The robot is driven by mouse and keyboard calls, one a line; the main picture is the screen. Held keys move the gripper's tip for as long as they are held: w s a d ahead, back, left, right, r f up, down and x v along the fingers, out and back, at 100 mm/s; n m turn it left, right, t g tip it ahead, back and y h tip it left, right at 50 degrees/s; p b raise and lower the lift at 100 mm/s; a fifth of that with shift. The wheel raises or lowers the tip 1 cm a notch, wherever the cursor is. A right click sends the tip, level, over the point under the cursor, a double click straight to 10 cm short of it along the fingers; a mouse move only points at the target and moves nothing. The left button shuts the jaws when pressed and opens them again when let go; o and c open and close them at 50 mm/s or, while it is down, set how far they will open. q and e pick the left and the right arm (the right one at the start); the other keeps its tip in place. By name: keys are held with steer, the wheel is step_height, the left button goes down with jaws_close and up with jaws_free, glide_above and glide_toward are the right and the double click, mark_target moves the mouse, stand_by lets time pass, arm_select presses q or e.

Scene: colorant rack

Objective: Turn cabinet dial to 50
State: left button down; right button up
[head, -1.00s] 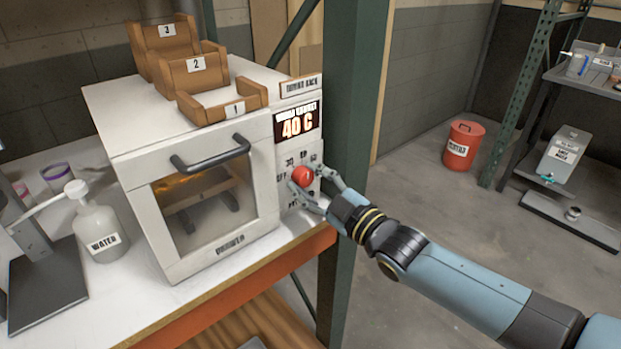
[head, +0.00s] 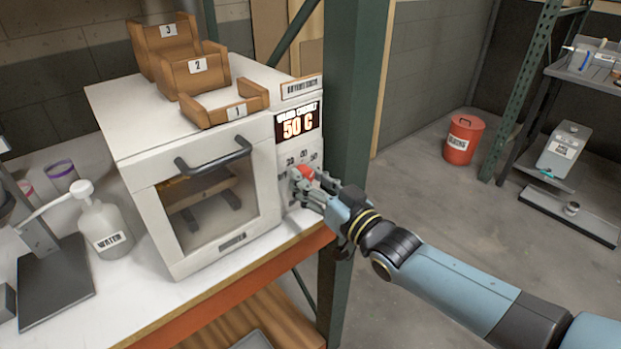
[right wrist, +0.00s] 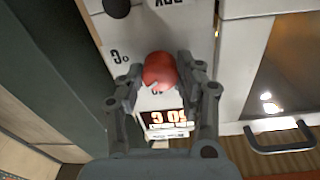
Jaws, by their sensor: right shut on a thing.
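The white cabinet (head: 150,150) stands on the bench, its door with a dark handle shut. Its display (head: 297,124) reads 50 C in the head view; the display also shows upside down in the right wrist view (right wrist: 165,118). The red dial (head: 306,172) is on the panel below the display, partly hidden by my fingers. My right gripper (head: 308,188) is shut on the dial, with one finger on each side of the red knob (right wrist: 159,70) in the right wrist view. My left gripper is not in view.
A green post (head: 352,100) stands close behind and right of the cabinet. Brown stepped bins (head: 200,75) sit on top of it. A WATER bottle (head: 104,230) stands to the left. A red bin (head: 463,139) is on the floor at right.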

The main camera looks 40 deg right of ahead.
steer(key=shift+s+f+m, duration=0.1)
steer(key=shift+f+m, duration=0.1)
steer(key=shift+m, duration=0.5)
steer(key=o, duration=1.2)
steer(key=shift+r, duration=0.1)
steer(key=shift+c, duration=0.2)
steer(key=s, duration=1.2)
steer(key=shift+d+f, duration=0.2)
